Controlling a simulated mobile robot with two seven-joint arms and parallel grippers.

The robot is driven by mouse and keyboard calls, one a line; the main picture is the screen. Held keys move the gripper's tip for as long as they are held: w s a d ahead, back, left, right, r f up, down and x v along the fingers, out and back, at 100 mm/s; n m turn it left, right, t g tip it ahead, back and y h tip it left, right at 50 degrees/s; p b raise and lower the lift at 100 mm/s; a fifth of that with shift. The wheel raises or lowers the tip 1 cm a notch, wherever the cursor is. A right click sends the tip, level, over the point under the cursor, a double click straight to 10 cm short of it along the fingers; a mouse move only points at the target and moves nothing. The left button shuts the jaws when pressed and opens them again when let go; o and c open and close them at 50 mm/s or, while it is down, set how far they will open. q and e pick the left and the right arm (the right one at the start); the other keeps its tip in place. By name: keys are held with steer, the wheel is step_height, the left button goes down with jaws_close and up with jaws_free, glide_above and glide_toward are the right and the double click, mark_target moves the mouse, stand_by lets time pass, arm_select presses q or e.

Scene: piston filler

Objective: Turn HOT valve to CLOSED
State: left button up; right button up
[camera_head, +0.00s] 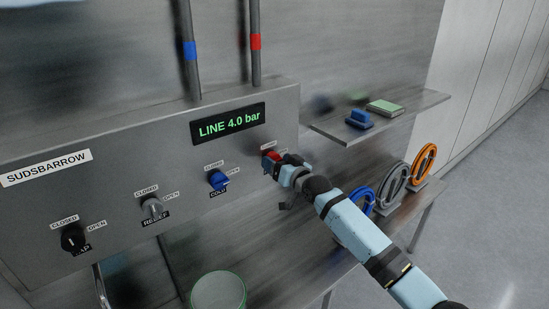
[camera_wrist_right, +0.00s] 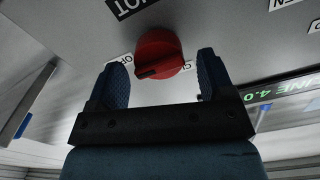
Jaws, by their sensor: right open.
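The HOT valve is a red round knob (camera_head: 270,158) at the right end of the grey panel, partly hidden by my gripper in the head view. In the right wrist view the red knob (camera_wrist_right: 158,52) shows between my fingertips, seen upside down, with the HOT label (camera_wrist_right: 130,6) above it. A dark mark on the knob points toward the lower left, on the side of the OPEN label (camera_wrist_right: 122,60). Part of the CLOSED label shows on the right. My right gripper (camera_head: 284,166) is open, with one blue finger on each side of the knob. Contact cannot be told. My left gripper is not in view.
A display (camera_head: 229,124) reads LINE 4.0 bar. A shelf (camera_head: 400,118) juts out at right. Coloured handwheels (camera_head: 424,163) stand below it.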

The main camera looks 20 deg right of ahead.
steer(key=shift+x, duration=0.95)
steer(key=c, duration=0.9)
